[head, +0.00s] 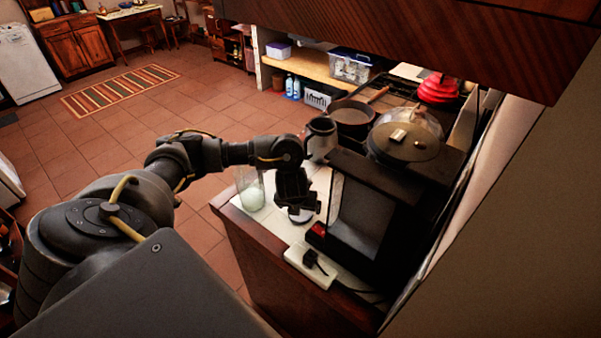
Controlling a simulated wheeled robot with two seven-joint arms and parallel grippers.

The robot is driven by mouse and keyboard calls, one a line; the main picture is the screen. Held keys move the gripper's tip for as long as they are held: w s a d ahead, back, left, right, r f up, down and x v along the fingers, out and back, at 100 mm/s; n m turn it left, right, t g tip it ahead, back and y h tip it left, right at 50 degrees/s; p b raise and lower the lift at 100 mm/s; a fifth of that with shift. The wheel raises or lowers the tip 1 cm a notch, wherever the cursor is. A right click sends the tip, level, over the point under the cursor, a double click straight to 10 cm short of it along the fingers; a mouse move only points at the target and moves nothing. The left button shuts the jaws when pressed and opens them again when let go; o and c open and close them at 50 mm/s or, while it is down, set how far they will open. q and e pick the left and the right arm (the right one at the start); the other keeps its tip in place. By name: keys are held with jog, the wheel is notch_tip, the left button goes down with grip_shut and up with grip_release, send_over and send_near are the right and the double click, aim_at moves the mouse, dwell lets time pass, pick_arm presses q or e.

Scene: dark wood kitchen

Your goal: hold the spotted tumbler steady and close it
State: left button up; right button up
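A clear tumbler (249,190) with pale green-white contents stands upright near the left end of the white counter (268,226). Spots on it are too small to make out. My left gripper (297,203) reaches over the counter, pointing down, to the right of the tumbler and apart from it. A small dark round thing (301,217) shows just under its fingers; I cannot tell whether it is a lid or whether the fingers touch it. The finger gap is too dark to read. My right gripper is out of view.
A dark box-shaped appliance (365,215) stands close on the right, with a white socket block (309,265) in front. A dark-and-grey jug (320,138) stands behind the gripper. Pans (351,117) and a glass-domed pot (405,137) are farther back. A dark cabinet overhangs. The tiled floor at left is open.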

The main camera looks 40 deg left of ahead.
aim_at(306, 217)
pick_arm(q)
jog(key=x, duration=0.3)
jog(key=shift+f, duration=0.35)
jog(key=shift+c, duration=0.2)
jog(key=c, duration=1)
